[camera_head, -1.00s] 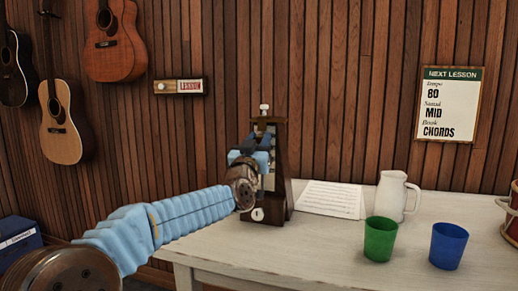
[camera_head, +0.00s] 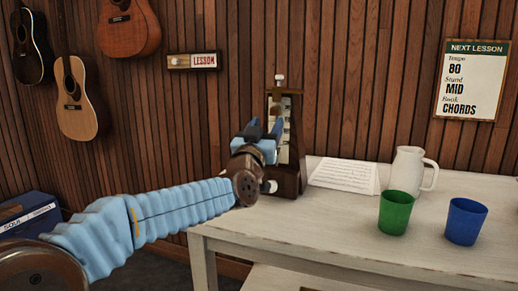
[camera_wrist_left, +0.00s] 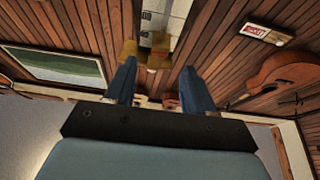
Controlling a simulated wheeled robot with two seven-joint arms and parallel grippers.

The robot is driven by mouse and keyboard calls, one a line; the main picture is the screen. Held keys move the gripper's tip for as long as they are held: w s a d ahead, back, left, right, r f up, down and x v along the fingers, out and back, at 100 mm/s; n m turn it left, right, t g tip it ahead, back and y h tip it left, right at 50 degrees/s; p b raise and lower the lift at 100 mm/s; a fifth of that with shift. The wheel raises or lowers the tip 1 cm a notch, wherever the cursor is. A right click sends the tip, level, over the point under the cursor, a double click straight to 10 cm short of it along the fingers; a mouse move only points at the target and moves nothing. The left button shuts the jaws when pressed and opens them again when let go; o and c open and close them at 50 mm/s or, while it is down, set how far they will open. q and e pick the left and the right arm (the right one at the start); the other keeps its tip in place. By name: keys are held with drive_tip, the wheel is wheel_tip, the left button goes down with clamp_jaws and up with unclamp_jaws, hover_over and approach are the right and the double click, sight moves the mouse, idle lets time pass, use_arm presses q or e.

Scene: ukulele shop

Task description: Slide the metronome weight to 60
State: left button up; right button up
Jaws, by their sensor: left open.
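The metronome (camera_head: 289,178) is a dark wooden, tapered case with a pale scale on its front, standing upright at the table's back left. A pale knob (camera_head: 279,77) tops it. My left gripper (camera_head: 264,130) is open in front of the metronome, at its left side, and covers part of its front. In the left wrist view, the pale scale (camera_wrist_left: 162,14) shows beyond the two blue fingers (camera_wrist_left: 158,82). A brass-coloured piece (camera_wrist_left: 158,58) shows between and beyond the fingertips, probably the weight; I cannot tell its scale mark. My right gripper is not in view.
The white table (camera_head: 330,215) holds a paper sheet (camera_head: 344,175), a white jug (camera_head: 407,168), a green cup (camera_head: 396,212) and a blue cup (camera_head: 465,221). The wall poster (camera_head: 470,80) reads tempo 80. Guitars (camera_head: 76,105) hang at the left.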

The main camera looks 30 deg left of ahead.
use_arm(q)
drive_tip(key=b+v, duration=0.1)
drive_tip(key=v, duration=0.6)
idle(0.3)
